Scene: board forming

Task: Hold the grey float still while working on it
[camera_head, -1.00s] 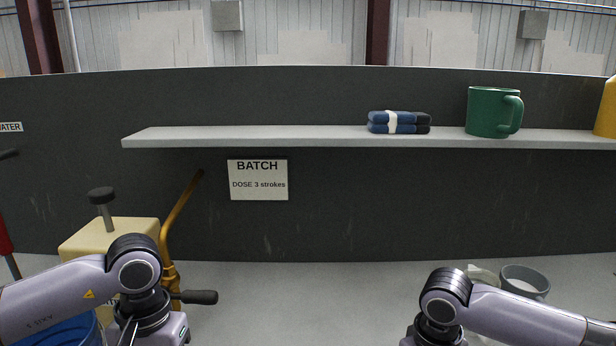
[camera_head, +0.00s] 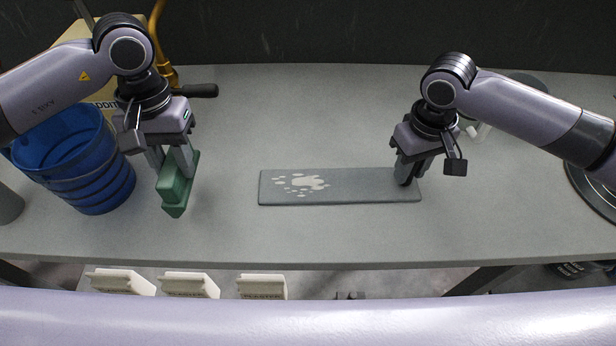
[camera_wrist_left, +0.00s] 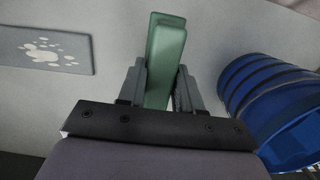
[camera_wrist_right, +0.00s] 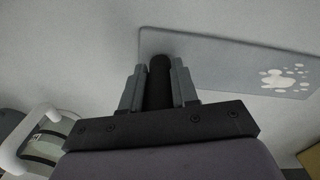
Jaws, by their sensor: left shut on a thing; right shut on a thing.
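The grey float (camera_head: 345,190) lies flat on the worktop, a long plate with white splotches (camera_head: 303,183) toward its left end. My right gripper (camera_head: 406,177) is at the float's right end, shut on a black upright handle, which shows between the fingers in the right wrist view (camera_wrist_right: 160,82). My left gripper (camera_head: 172,160) is shut on a green block-like tool (camera_head: 176,190) with a stepped shape, held left of the float and apart from it. The tool also shows in the left wrist view (camera_wrist_left: 165,60). Whether it touches the worktop I cannot tell.
A blue ribbed bucket (camera_head: 95,185) stands close left of my left gripper. Behind it are a cream container and an orange pump with a dark handle (camera_head: 200,90). Several pale blocks (camera_head: 190,284) sit below the front edge. The worktop between tool and float is clear.

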